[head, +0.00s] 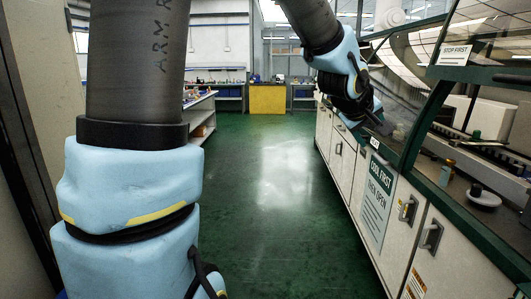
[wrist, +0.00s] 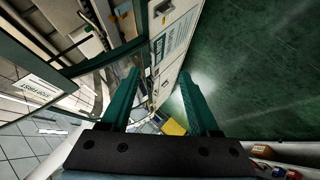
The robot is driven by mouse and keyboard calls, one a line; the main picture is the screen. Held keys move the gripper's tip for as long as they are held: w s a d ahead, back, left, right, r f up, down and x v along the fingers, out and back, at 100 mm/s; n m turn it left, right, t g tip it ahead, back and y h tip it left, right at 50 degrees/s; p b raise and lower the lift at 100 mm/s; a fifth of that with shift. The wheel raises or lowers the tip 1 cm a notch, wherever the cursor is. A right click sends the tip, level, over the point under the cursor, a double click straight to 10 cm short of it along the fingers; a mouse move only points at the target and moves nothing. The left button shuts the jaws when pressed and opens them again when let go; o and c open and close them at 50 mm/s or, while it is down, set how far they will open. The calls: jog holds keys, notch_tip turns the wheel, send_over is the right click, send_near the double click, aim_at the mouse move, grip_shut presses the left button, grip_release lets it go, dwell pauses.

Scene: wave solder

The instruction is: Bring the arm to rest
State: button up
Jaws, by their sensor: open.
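My arm, in light blue padding and dark grey sleeves, crosses the left and the upper right of the head view. Its far end, with my gripper (head: 382,124), is near the front edge of the machine on the right. The fingers are small and dark there. In the wrist view, the two green fingers of my gripper (wrist: 158,74) stand apart with nothing between them, so it is open and empty. Beyond them are the white cabinet fronts and the green floor.
The machine's glass hood (head: 405,90) and the cabinets (head: 400,215) with handles line the right side. A white spool-like item (head: 484,197) sits on the machine ledge. A shelf bench (head: 201,115) is at left. The green floor (head: 285,200) is clear to a yellow cabinet (head: 267,99).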

jog(key=a+f+m+g+y, duration=0.1)
jog(key=a+f+y, duration=0.1)
jog(key=a+f, duration=0.5)
jog(key=a+f+g+y, duration=0.1)
jog(key=a+f+y, duration=0.15)
jog(key=a, duration=0.85)
jog(key=s+a+f+m+g+y, duration=0.1)
jog(key=s+a+f+g, duration=0.1)
jog(key=s+a, duration=0.3)
jog(key=s+a+f+g+y, duration=0.1)
jog(key=s+a+f, duration=0.4)
jog(key=a, duration=0.5)
jog(key=shift+s+a+m+g+y, duration=0.25)
jog(key=shift+s+m+g+y, duration=0.15)
jog(key=shift+s, duration=0.1)
